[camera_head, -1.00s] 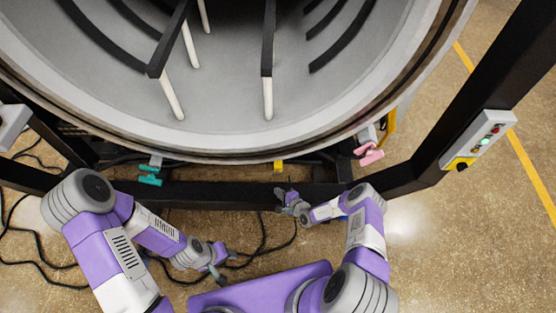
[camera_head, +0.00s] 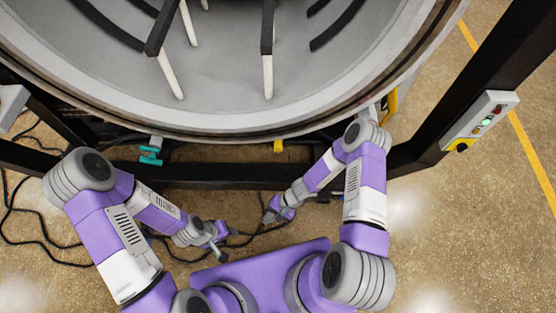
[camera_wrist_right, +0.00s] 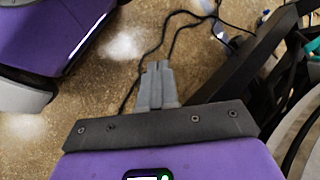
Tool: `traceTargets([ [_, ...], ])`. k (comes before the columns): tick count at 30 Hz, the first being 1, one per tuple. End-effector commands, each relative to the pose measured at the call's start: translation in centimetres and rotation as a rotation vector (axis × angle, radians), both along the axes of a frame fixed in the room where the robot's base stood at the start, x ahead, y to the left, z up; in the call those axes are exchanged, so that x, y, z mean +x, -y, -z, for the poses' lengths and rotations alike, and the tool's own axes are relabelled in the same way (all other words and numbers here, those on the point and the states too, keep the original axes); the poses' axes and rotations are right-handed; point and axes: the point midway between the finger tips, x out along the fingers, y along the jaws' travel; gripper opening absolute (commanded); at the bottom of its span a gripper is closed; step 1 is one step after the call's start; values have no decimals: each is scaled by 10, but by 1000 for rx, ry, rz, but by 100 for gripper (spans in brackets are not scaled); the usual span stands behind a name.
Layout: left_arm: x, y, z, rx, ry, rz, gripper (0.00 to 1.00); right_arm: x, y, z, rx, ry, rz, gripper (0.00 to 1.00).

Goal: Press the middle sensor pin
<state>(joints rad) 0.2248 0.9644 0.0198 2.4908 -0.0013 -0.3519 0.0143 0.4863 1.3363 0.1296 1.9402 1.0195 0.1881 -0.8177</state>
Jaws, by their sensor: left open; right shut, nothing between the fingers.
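Under the front rim of the round furnace chamber (camera_head: 215,125), a yellow pin (camera_head: 278,146) shows in the middle and a teal pin (camera_head: 150,152) to the left. The pink pin on the right is hidden behind my right arm. My right gripper (camera_head: 268,219) is below the black crossbeam, lower in the picture than the yellow pin and apart from it. Its fingers are together and empty in the right wrist view (camera_wrist_right: 157,78). My left gripper (camera_head: 226,243) is open and empty over the floor, to the left of the right gripper.
A black crossbeam (camera_head: 220,178) runs below the pins, with black posts at both sides. A control box (camera_head: 480,121) with buttons is on the right post. Black cables (camera_head: 45,240) lie on the floor.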

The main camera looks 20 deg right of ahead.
Motion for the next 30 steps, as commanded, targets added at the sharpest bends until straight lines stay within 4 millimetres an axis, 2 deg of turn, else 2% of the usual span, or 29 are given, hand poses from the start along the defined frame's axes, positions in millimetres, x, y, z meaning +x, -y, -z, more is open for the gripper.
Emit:
traceTargets([
  [1, 0, 0, 0, 0, 0, 0, 43, -15, 9, -10, -68, 4, -76, 0],
  [3, 0, 0, 0, 0, 0, 0, 43, -31, 22, -22, -159, 26, -158, 0],
  [6, 0, 0, 0, 0, 0, 0, 43, -43, 37, -41, -263, 91, -241, 0],
  [11, 0, 0, 0, 0, 0, 0, 43, -49, 46, -70, -338, 222, -302, 0],
  [15, 0, 0, 0, 0, 0, 0, 43, -51, 43, -89, -343, 301, -318, 0],
  [20, 0, 0, 0, 0, 0, 0, 43, -51, 41, -96, -337, 333, -321, 0],
  [30, 0, 0, 0, 0, 0, 0, 43, -52, 41, -96, -336, 331, -321, 0],
])
